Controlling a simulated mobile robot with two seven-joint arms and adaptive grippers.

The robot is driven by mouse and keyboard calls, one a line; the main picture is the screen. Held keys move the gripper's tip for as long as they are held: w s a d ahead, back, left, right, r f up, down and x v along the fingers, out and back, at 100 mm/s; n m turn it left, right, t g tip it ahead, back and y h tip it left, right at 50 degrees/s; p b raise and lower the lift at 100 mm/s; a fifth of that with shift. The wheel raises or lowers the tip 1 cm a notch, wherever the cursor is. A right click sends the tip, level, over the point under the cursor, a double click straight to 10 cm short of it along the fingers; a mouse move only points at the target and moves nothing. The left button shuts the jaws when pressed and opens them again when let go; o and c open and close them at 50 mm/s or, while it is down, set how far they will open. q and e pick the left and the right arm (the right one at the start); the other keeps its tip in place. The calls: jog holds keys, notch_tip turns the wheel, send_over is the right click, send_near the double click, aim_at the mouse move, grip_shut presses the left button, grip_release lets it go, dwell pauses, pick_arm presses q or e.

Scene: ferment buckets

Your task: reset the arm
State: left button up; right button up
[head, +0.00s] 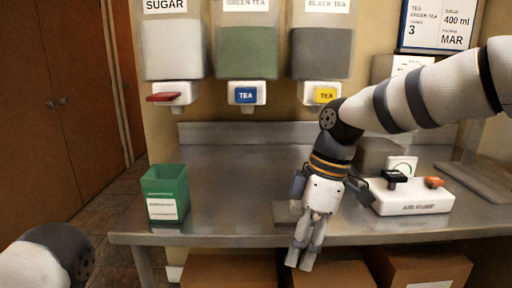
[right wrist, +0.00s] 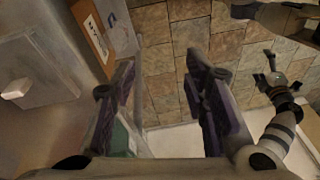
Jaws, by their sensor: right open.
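My right arm comes in from the right in the head view. Its gripper (head: 303,262) hangs down at the table's front edge, over the cardboard boxes. In the right wrist view the right gripper (right wrist: 165,95) has its two dark fingers apart, with only tiled floor and a pale surface seen between them. It holds nothing. Only a rounded link of my left arm (head: 58,258) shows at the bottom left of the head view. A banded arm (right wrist: 278,125), seemingly my left, shows in the right wrist view; its end is too small to tell its state.
A green bucket (head: 165,192) with a label stands at the left of the steel table (head: 240,200). A white device (head: 412,197) with black and orange parts is right of my gripper. Sugar (head: 172,50), green tea (head: 247,52) and black tea (head: 321,54) dispensers hang behind. Cardboard boxes (head: 228,272) sit below.

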jog(key=s+f+m+g, duration=0.1)
jog(key=s+f+m, duration=0.25)
jog(key=f, duration=1.05)
jog(key=s+d+f+m, duration=0.2)
jog(key=s+f+m, duration=0.3)
jog(key=s+f, duration=0.65)
pick_arm(q)
jog(key=shift+w, duration=0.5)
pick_arm(e)
jog(key=s+d+f+m+h, duration=0.1)
jog(key=s+d+f+m, duration=0.1)
jog(key=s+d, duration=0.2)
jog(key=s+d+f+m, duration=0.2)
jog(key=s+d+m, duration=0.1)
jog(key=s, duration=0.7)
jog(key=s+d+f+m+h, duration=0.1)
jog(key=s+d+f+m, duration=0.1)
jog(key=s+d, duration=0.3)
jog(key=s, duration=0.3)
jog(key=shift+d+m+g+h, duration=0.15)
jog(key=shift+m+g+h, duration=0.15)
jog(key=shift+m+g, duration=0.1)
